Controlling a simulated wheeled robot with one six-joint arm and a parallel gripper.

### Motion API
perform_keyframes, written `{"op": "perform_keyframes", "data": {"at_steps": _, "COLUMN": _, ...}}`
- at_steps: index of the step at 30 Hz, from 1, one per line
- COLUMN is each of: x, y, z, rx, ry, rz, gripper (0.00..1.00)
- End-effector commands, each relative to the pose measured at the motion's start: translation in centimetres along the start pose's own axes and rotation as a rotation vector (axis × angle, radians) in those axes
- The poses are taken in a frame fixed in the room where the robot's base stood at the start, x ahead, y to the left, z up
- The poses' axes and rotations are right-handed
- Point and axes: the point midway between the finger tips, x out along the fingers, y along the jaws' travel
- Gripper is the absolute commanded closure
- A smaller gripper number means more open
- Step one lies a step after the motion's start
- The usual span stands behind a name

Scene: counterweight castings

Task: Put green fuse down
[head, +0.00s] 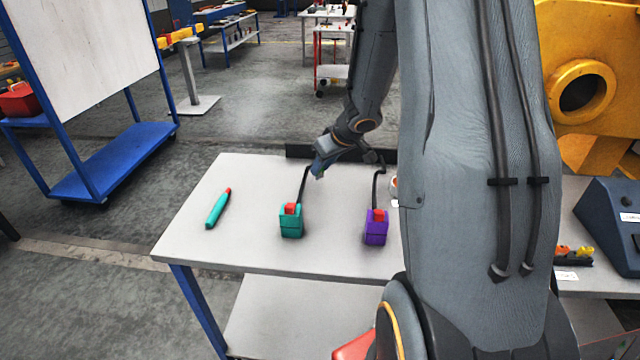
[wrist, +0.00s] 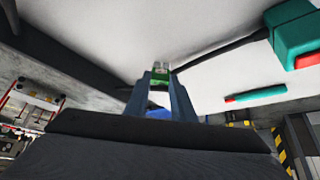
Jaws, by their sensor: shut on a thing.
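My gripper (head: 323,160) is over the back part of the light grey table (head: 235,257), near its dark back edge strip. In the wrist view my gripper (wrist: 160,86) is shut on the green fuse (wrist: 160,74), a small green piece with a pale clear end. The fuse sits between the fingertips, against the pale tabletop. Whether it touches the table, I cannot tell. In the head view the fuse is too small to make out clearly.
A teal box with a red top (head: 291,221) and a purple one (head: 375,228) stand in front of my gripper, each with a black cable running back. A teal pen-like tool with a red tip (head: 217,209) lies at left. Bare tabletop lies between them.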

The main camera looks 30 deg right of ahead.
Motion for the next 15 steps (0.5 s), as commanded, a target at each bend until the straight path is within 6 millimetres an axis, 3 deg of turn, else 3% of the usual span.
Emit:
{"op": "perform_keyframes", "data": {"at_steps": 9, "x": 3.2, "y": -0.1, "z": 2.0, "rx": 0.001, "ry": 0.0, "rz": -0.001, "gripper": 0.99}}
{"op": "perform_keyframes", "data": {"at_steps": 15, "x": 3.3, "y": -0.1, "z": 2.1, "rx": -0.002, "ry": 0.001, "rz": 0.0, "gripper": 0.99}}
